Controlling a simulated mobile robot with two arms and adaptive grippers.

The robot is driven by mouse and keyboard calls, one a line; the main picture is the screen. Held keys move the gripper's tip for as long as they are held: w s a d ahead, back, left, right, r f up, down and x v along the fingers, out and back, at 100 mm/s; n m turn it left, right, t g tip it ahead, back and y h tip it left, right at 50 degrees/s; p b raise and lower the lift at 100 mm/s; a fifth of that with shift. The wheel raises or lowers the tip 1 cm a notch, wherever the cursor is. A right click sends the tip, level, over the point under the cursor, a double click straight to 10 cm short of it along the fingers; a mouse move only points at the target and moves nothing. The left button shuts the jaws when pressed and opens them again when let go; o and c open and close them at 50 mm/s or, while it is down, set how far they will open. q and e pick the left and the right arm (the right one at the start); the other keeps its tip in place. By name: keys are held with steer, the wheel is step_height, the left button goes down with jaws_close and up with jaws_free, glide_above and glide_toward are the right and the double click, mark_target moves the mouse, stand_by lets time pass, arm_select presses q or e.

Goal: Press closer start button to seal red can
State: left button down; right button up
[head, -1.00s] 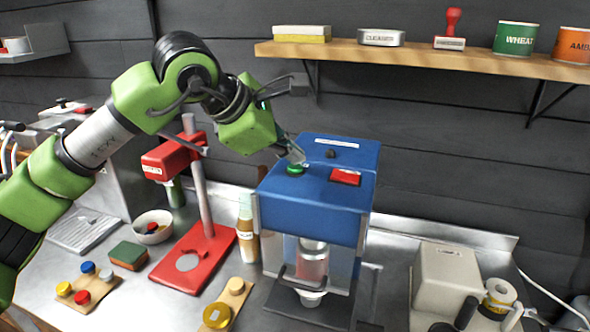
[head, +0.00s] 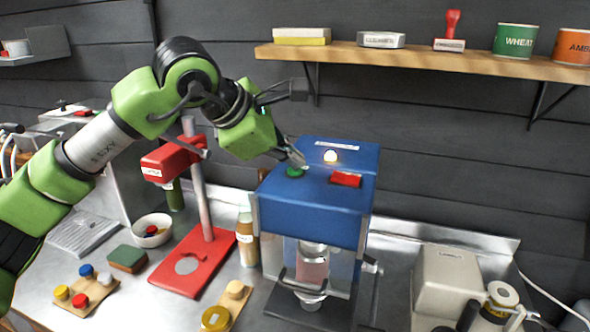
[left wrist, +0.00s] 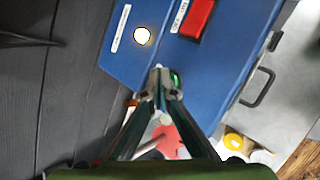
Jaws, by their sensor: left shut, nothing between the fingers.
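The blue closer (head: 315,215) stands on the steel counter. On its top are a green button (head: 294,172), a red button (head: 345,179) and a small lamp (head: 330,156), which glows. The red can (head: 312,272) stands upright inside the closer, behind a clear guard with a dark handle. My left gripper (head: 301,161) is shut and empty, with its fingertips at the green button. The left wrist view shows the tips (left wrist: 161,82) against the green button (left wrist: 176,80), partly covering it. The lit lamp (left wrist: 142,35) shows there too. My right gripper is not in view.
A red stand (head: 195,262) is left of the closer, with a bottle (head: 246,238) between them. A beige machine (head: 447,285) is to the right. A wooden shelf (head: 420,58) with tins hangs above. Small colored caps lie at the front left.

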mark_target(293, 171)
arm_select(q)
steer(key=shift+f, duration=0.1)
stand_by(0.3)
steer(key=shift+r+p, duration=0.35)
steer(key=shift+r, duration=0.45)
steer(key=shift+r+p, duration=1.55)
steer(key=shift+r, duration=1)
